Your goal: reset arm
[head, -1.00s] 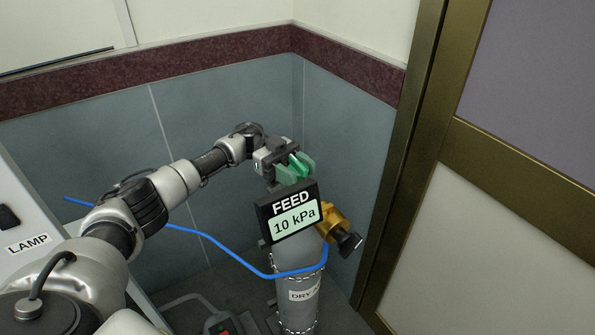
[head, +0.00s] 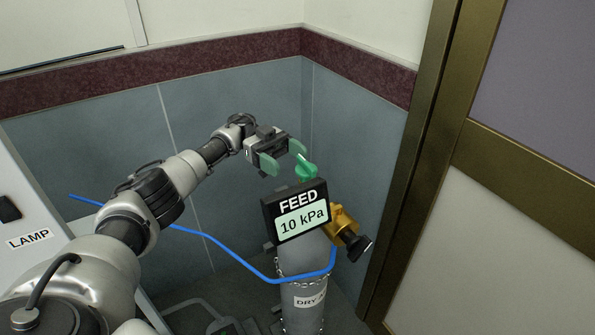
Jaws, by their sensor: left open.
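My left arm (head: 165,190) reaches in from the left of the head view. Its gripper (head: 283,155) is open, with its green-tipped fingers apart and nothing between them. My right gripper is not in view.
A brass regulator (head: 342,223) with a black knob (head: 358,246) sticks out right of the display. A blue hose (head: 225,250) runs left from the cylinder, below my arm. A cabinet marked LAMP (head: 27,240) stands at the left. Tiled walls and a brown door frame (head: 415,150) close in the corner.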

